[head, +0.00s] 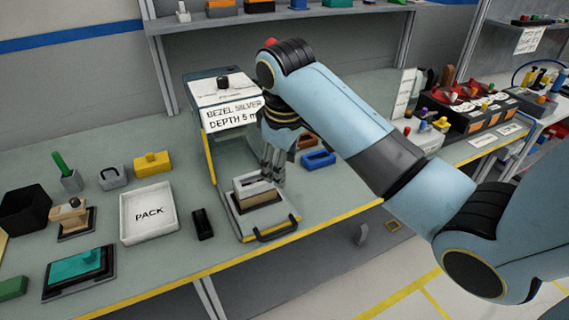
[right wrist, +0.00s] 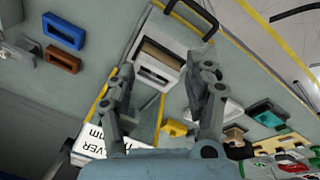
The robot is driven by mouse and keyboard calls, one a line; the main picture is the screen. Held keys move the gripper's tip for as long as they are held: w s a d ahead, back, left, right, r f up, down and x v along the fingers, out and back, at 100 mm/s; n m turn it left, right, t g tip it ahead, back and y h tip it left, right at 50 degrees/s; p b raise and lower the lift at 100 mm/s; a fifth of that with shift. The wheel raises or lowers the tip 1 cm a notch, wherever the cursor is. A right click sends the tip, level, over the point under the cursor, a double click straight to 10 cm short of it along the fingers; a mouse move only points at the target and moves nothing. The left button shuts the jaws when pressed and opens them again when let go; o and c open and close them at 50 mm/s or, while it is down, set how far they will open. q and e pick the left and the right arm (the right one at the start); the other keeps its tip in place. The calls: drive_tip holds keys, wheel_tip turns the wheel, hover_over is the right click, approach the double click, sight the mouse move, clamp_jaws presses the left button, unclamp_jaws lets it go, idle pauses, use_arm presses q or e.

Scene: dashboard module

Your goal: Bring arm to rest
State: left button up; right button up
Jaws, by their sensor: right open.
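My right arm reaches in from the right in the head view. Its gripper (head: 272,166) hangs just above a module (head: 255,190) on the pull-out tray (head: 282,222) of the white press station (head: 217,91). In the right wrist view my right gripper (right wrist: 163,95) has its fingers spread wide with nothing between them. The module (right wrist: 158,64) shows beyond the fingertips, a pale block with a dark slot and a brown part. Whether the fingertips touch it cannot be told. The station's label reads "BEZEL SILVER" and partly hidden depth text. My left gripper is not in view.
A white PACK tray (head: 149,212), a black block (head: 202,224), a teal pad (head: 80,267) and a black bin (head: 24,209) stand left. A blue block (head: 318,160) lies right of the station. The yellow table edge (head: 180,283) runs in front; a shelf hangs above.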

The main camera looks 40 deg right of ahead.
idle(0.5)
drive_tip(key=s+f+g+b, duration=0.1)
drive_tip(key=s+f+b, duration=0.5)
drive_tip(key=f, duration=0.7)
drive_tip(key=s+f+g+b, duration=0.2)
drive_tip(key=s+f+b, duration=0.4)
drive_tip(key=f, duration=0.8)
drive_tip(key=s+f+g+b, duration=0.1)
drive_tip(key=s+f+b, duration=0.3)
drive_tip(key=s+f, duration=0.65)
drive_tip(key=s+f+m+t+b, duration=0.1)
drive_tip(key=s+f+b, duration=0.3)
drive_tip(key=s+f, duration=0.5)
drive_tip(key=s+a+f+m+t+b, duration=0.1)
drive_tip(key=s+f+b, duration=0.3)
drive_tip(key=s+f, duration=0.6)
drive_tip(key=shift+s+a+f+m+t, duration=0.3)
drive_tip(key=shift+f+m+t, duration=0.3)
drive_tip(key=shift+f, duration=3.5)
